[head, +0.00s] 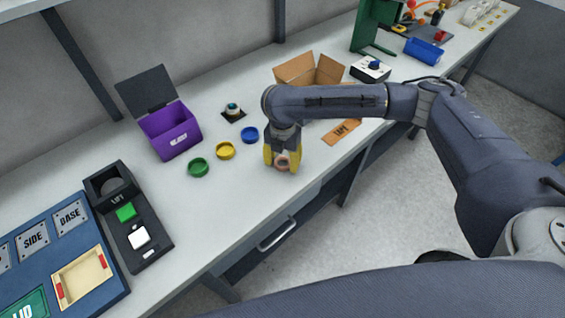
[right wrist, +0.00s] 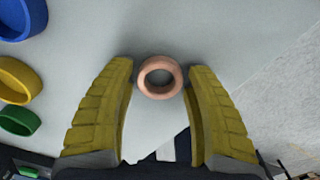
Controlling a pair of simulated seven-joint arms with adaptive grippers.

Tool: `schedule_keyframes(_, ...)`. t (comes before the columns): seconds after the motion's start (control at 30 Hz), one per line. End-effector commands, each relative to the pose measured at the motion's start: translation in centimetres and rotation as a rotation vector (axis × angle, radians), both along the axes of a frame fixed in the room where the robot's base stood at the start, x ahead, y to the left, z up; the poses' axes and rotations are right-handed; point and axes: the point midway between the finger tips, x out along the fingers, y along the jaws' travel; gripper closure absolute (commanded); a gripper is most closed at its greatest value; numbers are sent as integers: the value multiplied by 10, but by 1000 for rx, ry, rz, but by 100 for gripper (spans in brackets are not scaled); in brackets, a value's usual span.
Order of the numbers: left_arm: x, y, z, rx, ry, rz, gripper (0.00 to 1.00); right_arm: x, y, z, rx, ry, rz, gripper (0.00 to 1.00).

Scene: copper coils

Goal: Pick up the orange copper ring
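The orange copper ring (head: 282,163) lies on the white table near its front edge, partly hidden by my right gripper in the head view. In the right wrist view the ring (right wrist: 159,77) lies flat between the tips of the yellow fingers, with a gap to the right finger and a small gap to the left one. My right gripper (head: 282,160) points down over the ring with its fingers apart; it also shows in the right wrist view (right wrist: 160,85). My left gripper is not in view.
Blue (head: 250,135), yellow (head: 225,151) and green (head: 198,168) rings lie left of my right gripper. A purple open box (head: 170,130) stands farther left. An open cardboard box (head: 310,75) stands behind my right arm. The table's front edge is close to the ring.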

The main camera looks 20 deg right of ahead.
Motion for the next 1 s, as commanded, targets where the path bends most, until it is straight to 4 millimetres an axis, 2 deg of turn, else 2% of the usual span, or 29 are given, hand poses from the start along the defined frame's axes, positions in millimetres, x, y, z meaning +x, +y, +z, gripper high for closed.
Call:
schedule_keyframes(0.07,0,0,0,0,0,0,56,0,0,0,0,0,0,58)
schedule_keyframes(0.37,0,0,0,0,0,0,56,0,0,0,0,0,0,92)
schedule_keyframes(0.77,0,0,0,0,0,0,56,1,0,6,0,-1,0,94)
schedule_keyframes(0.87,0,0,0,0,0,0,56,1,0,14,0,-4,1,94)
schedule_keyframes(1.0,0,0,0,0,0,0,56,2,0,36,0,-5,1,94)
